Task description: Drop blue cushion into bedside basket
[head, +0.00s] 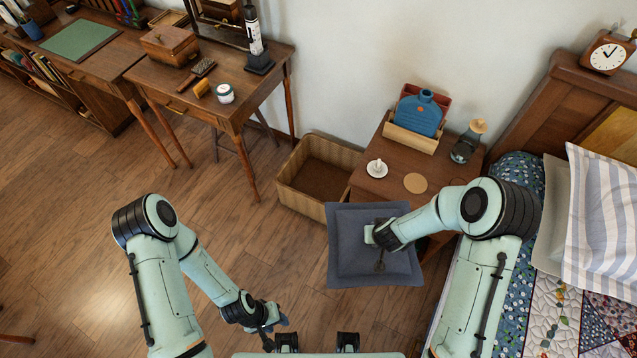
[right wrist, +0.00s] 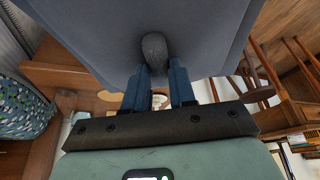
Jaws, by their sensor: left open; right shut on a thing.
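The blue cushion (head: 350,255) is a square grey-blue pad held in the air in front of the nightstand. My right gripper (head: 380,250) is shut on it near its middle right. In the right wrist view the fingers (right wrist: 160,85) pinch a dark part of the cushion (right wrist: 80,25). The bedside basket (head: 308,208) is a tan woven box on the floor, left of the nightstand. Its inside looks empty, and the cushion covers part of its lower right corner in the head view. My left gripper (head: 268,328) is open and empty, low at the bottom.
The bed (head: 545,310) is at right. A dressing table (head: 225,110) stands left of the basket.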

